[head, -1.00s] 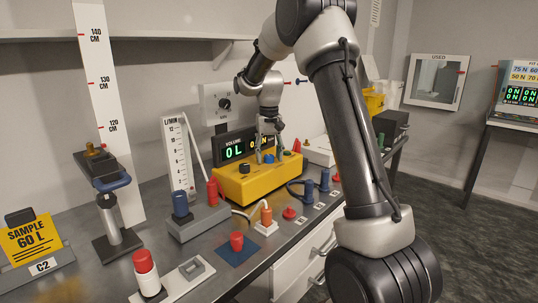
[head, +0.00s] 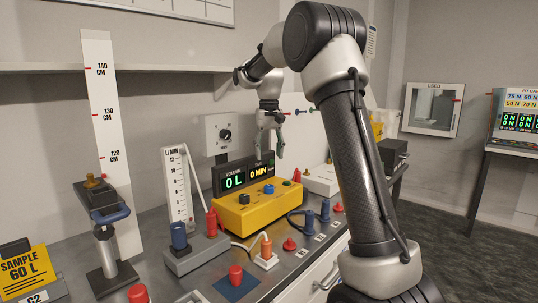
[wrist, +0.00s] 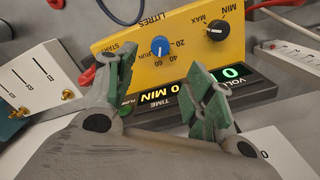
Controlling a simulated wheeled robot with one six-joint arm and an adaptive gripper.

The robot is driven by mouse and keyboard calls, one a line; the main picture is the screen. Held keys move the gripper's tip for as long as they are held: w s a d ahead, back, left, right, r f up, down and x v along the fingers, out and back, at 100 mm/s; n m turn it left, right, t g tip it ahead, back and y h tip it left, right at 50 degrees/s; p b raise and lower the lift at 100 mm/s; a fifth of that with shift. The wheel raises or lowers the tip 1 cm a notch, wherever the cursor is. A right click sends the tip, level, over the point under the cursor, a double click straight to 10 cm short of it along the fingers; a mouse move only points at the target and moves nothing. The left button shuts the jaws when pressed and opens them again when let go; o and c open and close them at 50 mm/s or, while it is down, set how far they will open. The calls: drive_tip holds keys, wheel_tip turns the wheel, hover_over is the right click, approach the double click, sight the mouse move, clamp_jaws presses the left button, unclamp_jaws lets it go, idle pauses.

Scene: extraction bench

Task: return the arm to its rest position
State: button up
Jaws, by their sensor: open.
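My gripper (head: 268,145) is in the head view, raised above the back of the yellow control box (head: 232,212). Its jaws point down and are apart, with nothing between them. In the wrist view the green-padded fingers (wrist: 160,88) stand open, with the yellow box (wrist: 185,30) and its black and blue knobs beyond them. The display (head: 245,176) reads 0 L and 0 MIN. My arm rises from the lower right and bends over the bench.
The bench (head: 190,278) holds a flowmeter (head: 179,185), a blue-topped height stand (head: 101,205), and several red, blue and orange plugs. A shelf (head: 150,66) runs along the wall at the upper left. A wall box with a dial (head: 224,134) is close behind my gripper.

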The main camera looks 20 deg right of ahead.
wheel_tip(320, 180, down, 4)
drive_tip(key=s+n, duration=0.1)
drive_tip(key=s, duration=0.2)
drive_tip(key=s+a+r+n+t, duration=0.1)
drive_tip(key=s+t, duration=0.3)
drive_tip(key=s, duration=2.9)
drive_tip(key=shift+s+a+r+n, duration=0.2)
drive_tip(key=shift+a+r+n, duration=0.2)
